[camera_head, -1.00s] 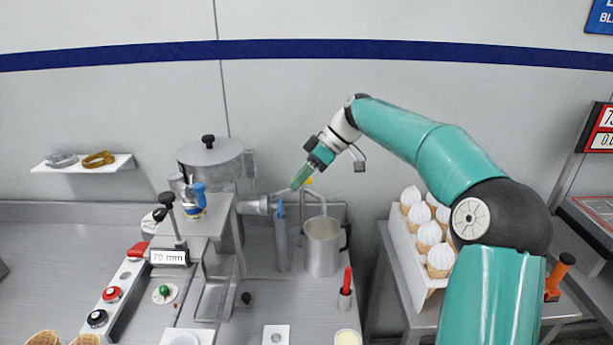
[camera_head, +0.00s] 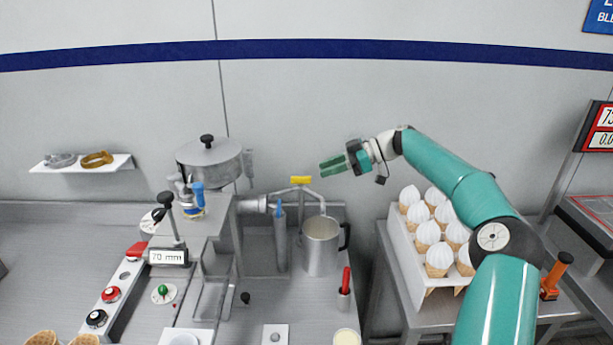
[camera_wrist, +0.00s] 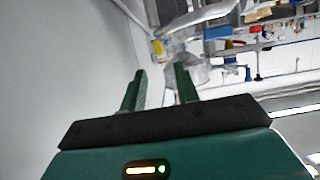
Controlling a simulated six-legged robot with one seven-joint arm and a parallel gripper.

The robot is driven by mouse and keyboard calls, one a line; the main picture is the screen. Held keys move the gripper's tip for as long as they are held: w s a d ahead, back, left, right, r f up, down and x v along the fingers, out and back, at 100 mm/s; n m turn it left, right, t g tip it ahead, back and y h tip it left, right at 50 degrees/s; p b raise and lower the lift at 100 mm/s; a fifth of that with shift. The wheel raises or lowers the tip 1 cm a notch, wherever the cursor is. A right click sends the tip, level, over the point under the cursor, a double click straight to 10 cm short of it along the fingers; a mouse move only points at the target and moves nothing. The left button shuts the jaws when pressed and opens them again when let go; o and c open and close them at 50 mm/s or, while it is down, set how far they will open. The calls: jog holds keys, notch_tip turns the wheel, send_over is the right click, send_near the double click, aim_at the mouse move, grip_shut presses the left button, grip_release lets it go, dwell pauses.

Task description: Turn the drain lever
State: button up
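A yellow lever (camera_head: 300,180) sits on top of a thin pipe that runs from the machine toward a metal jug (camera_head: 320,245). The jug stands under the pipe's end.
The machine with a lidded metal pot (camera_head: 210,160) stands to the left. A blue-tipped cylinder (camera_head: 280,240) stands beside the jug. A rack of white-topped cones (camera_head: 428,235) is at the right, under my arm.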

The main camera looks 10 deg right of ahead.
aim_at(301, 180)
jog(key=x, duration=0.7)
jog(key=shift+d, duration=0.1)
jog(key=shift+c, duration=0.4)
grip_shut()
